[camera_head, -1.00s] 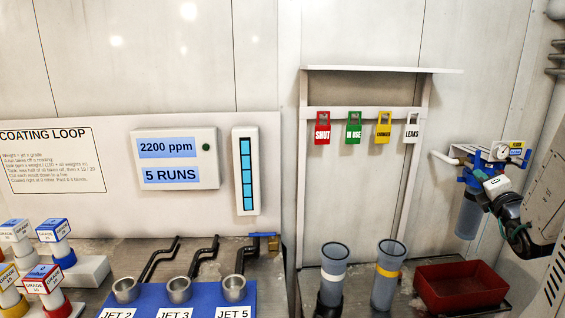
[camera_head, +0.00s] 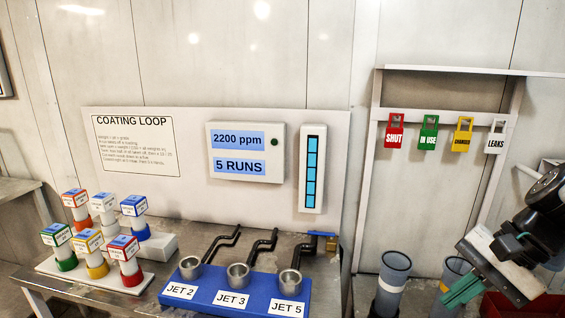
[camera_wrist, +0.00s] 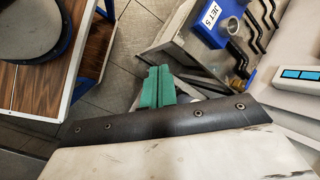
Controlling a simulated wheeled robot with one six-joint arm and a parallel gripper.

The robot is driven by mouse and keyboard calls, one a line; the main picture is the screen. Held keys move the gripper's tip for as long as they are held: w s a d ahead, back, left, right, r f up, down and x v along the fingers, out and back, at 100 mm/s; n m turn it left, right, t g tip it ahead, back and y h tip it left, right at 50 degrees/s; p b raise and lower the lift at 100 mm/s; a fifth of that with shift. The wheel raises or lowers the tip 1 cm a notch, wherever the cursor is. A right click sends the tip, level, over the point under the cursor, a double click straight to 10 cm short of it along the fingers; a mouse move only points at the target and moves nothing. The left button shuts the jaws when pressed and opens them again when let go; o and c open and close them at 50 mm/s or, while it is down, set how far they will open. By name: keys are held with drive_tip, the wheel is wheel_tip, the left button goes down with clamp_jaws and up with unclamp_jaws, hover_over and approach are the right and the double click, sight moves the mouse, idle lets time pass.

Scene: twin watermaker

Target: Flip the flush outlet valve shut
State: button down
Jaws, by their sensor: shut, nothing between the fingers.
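A small valve with a blue lever (camera_head: 322,233) and a brass body (camera_head: 331,244) sits at the bench's back edge, right of the jet 5 cup. The lever lies roughly level. No label shows on it, so I cannot tell whether it is the flush outlet valve. My gripper (camera_head: 463,288) has green fingers, pressed together and empty, in front of the grey cups at lower right. They also show in the wrist view (camera_wrist: 156,88), apart from the bench.
A blue block (camera_head: 205,301) holds the jet cups, with black pipes behind. Grade blocks stand on a white tray (camera_head: 60,275) at left. Grey cups (camera_head: 394,275) and a red tray (camera_head: 510,307) are near my gripper. Coloured tags (camera_head: 428,132) hang above.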

drive_tip(key=s+a+r+n+h, duration=0.1)
drive_tip(key=s+r+n+h, duration=0.2)
drive_tip(key=s+n+h, duration=0.3)
drive_tip(key=s+n, duration=0.1)
drive_tip(key=n, duration=0.3)
drive_tip(key=shift+a+r, duration=0.15)
drive_tip(key=shift+a, duration=0.25)
drive_tip(key=c, duration=2)
unclamp_jaws()
drive_tip(key=shift+s+a+r, duration=0.1)
drive_tip(key=shift+a+r, duration=0.05)
drive_tip(key=shift+a, duration=0.2)
drive_tip(key=shift+o, duration=1.4)
drive_tip(key=shift+a+n, duration=0.15)
drive_tip(key=shift+n, duration=0.15)
